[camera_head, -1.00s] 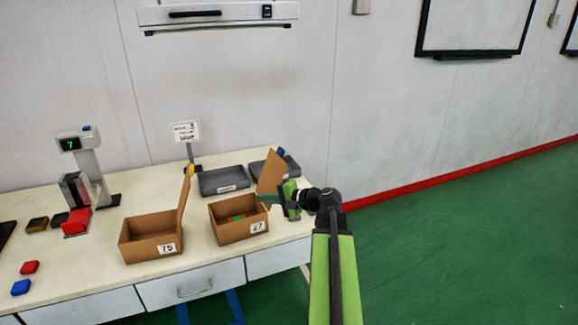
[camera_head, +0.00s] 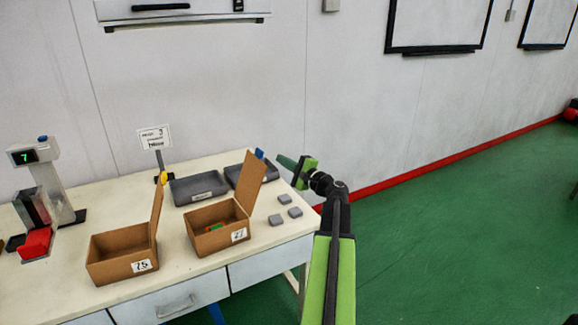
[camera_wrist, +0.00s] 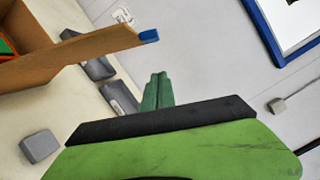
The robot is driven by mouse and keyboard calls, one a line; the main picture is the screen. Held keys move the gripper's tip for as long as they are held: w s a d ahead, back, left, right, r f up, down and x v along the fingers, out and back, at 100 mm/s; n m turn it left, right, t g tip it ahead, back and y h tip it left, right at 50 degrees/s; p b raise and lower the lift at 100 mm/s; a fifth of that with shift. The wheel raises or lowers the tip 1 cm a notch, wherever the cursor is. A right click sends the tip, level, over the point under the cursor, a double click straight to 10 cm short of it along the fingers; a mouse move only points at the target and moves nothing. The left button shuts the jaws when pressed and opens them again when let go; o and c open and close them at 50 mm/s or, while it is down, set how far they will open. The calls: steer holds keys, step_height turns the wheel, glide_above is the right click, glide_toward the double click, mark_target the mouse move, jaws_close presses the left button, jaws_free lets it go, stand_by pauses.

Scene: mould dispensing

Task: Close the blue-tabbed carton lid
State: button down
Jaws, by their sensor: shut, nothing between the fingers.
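The blue-tabbed carton (camera_head: 215,238) is the right one of two cardboard boxes, with a number label on its front. Its lid (camera_head: 250,184) stands open, raised at the carton's right side, with the blue tab (camera_head: 259,153) at the top. Green and orange-red pieces lie inside. My gripper (camera_head: 286,162) is shut and empty, right of the lid at about the tab's height in the picture, apart from it. In the wrist view the lid (camera_wrist: 95,45) and blue tab (camera_wrist: 148,36) show to the upper left of my shut fingers (camera_wrist: 157,92).
A yellow-tabbed carton (camera_head: 110,264) with its lid up stands to the left. Grey trays (camera_head: 199,188) lie behind the cartons. Several small grey blocks (camera_head: 276,220) lie right of the blue-tabbed carton. A sign (camera_head: 155,137) and a display stand (camera_head: 35,156) are further left.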

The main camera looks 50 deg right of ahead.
steer(key=w+a, duration=0.1)
steer(key=w+a+r+p, duration=0.1)
steer(key=w+a, duration=0.1)
steer(key=w, duration=0.1)
steer(key=shift+r+p, duration=0.3)
steer(key=shift+r, duration=0.05)
